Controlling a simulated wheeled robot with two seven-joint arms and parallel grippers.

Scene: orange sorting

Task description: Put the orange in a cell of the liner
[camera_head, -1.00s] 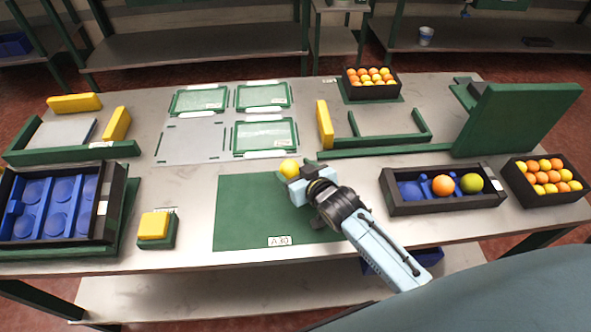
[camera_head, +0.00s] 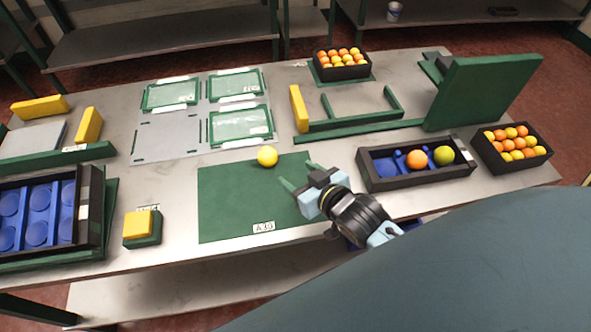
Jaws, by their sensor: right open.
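A yellow round fruit (camera_head: 267,156) rests at the back edge of the green mat (camera_head: 225,212) marked A30. My right gripper (camera_head: 297,175) is over the mat's right part, open and empty. Its fingers point toward the back left, and the fruit is apart from them, beyond and left of the fingertips. A black crate (camera_head: 97,215) at the left holds a blue liner (camera_head: 24,222) with several round cells; the cells in view look empty. A smaller black tray (camera_head: 415,180) at the right has a blue insert holding an orange (camera_head: 417,159) and a yellow-green fruit (camera_head: 444,156). My left gripper is not in view.
Boxes of small fruit stand at the far right (camera_head: 543,152) and at the back (camera_head: 341,73). A green upright panel (camera_head: 485,95) stands behind the small tray. A yellow button block (camera_head: 138,225) sits between crate and mat. Green-framed sheets (camera_head: 240,124) lie behind the mat.

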